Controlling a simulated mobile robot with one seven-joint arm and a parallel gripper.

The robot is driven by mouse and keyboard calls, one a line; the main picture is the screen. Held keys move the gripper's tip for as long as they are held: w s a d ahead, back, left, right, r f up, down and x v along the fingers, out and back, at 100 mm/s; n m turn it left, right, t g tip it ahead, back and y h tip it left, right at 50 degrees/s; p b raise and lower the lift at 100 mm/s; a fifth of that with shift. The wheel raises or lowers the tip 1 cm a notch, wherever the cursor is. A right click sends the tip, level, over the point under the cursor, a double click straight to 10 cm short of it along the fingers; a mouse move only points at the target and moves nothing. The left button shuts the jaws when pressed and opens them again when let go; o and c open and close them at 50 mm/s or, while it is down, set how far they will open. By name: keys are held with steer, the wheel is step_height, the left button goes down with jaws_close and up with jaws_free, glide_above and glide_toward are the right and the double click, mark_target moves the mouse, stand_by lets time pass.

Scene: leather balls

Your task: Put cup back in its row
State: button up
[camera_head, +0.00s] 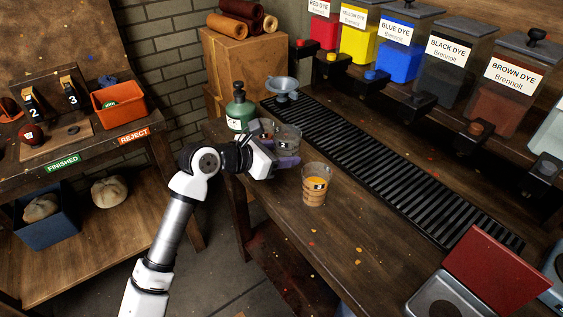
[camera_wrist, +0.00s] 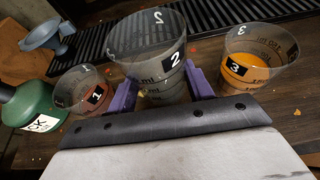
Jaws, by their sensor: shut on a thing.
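A clear measuring cup marked 2 (camera_wrist: 150,45) stands between the purple fingers of my gripper (camera_wrist: 160,92), which is shut on it. In the head view, cup 2 (camera_head: 287,138) is at my gripper (camera_head: 281,163), over the left part of the wooden table. Cup 1 (camera_wrist: 88,92), with a little reddish content, is just left of cup 2 in the wrist view. Cup 3 (camera_wrist: 255,60) is to the right and holds orange liquid; it also shows in the head view (camera_head: 315,185). Whether cup 2 touches the tabletop is hidden.
A green bottle (camera_head: 239,108) and a grey funnel (camera_head: 283,88) stand beyond the cups. A black slotted grate (camera_head: 380,160) runs under the dye dispensers (camera_head: 400,60). A red-lidded device (camera_head: 492,270) sits at the right front. The table's middle (camera_head: 375,225) is clear.

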steer(key=shift+f+p, duration=0.3)
steer(key=shift+f, duration=1.6)
steer(key=shift+f, duration=0.15)
steer(key=o, duration=1.1)
steer(key=shift+r, duration=0.2)
steer(key=b+v, duration=0.4)
steer(key=v, duration=0.8)
steer(key=shift+s+f+b, duration=0.1)
steer(key=shift+b, duration=0.2)
